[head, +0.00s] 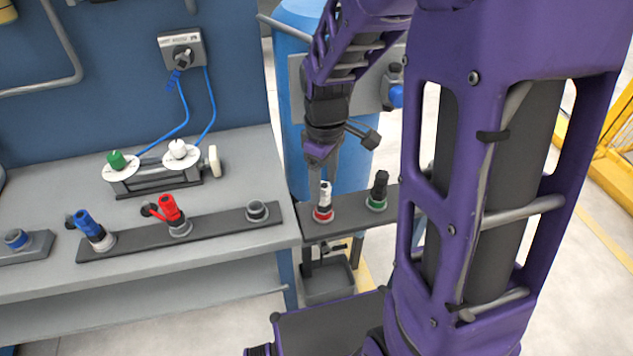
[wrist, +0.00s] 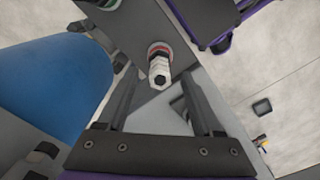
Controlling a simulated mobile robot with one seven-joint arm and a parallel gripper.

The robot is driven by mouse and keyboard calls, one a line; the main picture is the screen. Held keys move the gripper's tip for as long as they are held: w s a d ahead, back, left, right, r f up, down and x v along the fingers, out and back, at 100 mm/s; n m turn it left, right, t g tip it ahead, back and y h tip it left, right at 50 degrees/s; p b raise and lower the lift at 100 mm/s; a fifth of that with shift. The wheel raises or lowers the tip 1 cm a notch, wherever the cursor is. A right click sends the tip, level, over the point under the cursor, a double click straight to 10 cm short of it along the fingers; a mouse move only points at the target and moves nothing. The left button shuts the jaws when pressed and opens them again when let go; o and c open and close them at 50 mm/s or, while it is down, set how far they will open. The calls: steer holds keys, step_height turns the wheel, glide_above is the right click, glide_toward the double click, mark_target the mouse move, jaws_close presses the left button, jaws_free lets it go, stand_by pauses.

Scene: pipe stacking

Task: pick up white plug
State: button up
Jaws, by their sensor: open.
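The white plug (head: 325,195) stands upright in a red-ringed socket (head: 323,215) on the small dark shelf at the right end of the workbench. In the wrist view the white plug (wrist: 160,68) shows from its dark end, with the red ring behind it. My gripper (head: 322,175) points down at the plug from above, its fingertips close to the plug's top. In the wrist view my gripper (wrist: 160,76) is open, with one finger to each side of the plug. Whether a finger touches it I cannot tell.
A black plug (head: 379,187) in a green-ringed socket stands just right of the white plug. Blue (head: 92,230) and red (head: 170,210) plugs stand on the workbench strip to the left. A blue barrel (head: 292,100) is behind my gripper.

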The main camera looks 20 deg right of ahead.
steer(key=shift+f, duration=0.8)
jaws_close()
stand_by(0.8)
